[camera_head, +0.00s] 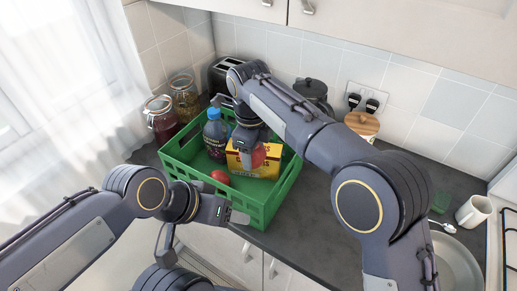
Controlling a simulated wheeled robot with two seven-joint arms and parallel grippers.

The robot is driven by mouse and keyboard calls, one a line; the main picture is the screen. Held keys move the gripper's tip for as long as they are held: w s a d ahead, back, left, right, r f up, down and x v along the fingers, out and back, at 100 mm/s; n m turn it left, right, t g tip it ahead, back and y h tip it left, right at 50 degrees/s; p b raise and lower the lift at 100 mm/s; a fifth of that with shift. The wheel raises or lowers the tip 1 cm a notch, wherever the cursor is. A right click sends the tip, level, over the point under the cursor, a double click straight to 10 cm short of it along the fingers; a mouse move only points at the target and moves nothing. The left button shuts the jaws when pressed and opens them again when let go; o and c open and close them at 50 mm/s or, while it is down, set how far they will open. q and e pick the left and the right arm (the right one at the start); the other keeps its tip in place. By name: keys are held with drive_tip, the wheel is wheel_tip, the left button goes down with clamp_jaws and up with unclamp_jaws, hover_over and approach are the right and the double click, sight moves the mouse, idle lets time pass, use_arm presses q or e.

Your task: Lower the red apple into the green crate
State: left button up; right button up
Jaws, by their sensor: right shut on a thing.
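The green crate (261,214) stands on the dark counter. My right gripper (254,163) points down inside the crate's outline, shut on the red apple (259,156). Only a reddish patch of the apple shows between the fingers, in front of a yellow box (270,171). How high it is above the crate floor I cannot tell. My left gripper (238,215) is at the crate's front wall, outside it; its finger gap is unclear.
The crate also holds a dark bottle with a blue cap (215,137) and a small round red item (221,177). Jars (161,120) and a toaster (219,76) stand behind. A white mug (473,211) and a pan (455,262) are at right.

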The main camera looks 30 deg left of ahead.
drive_tip(key=shift+f+b, duration=3.35)
drive_tip(key=shift+f, duration=2.35)
drive_tip(key=shift+f+b, duration=1.7)
drive_tip(key=shift+f, duration=1.05)
drive_tip(key=o, duration=1.1)
drive_tip(key=shift+o, duration=0.2)
drive_tip(key=shift+r, duration=0.1)
wheel_tip(320, 180, up, 8)
drive_tip(key=shift+s, duration=0.15)
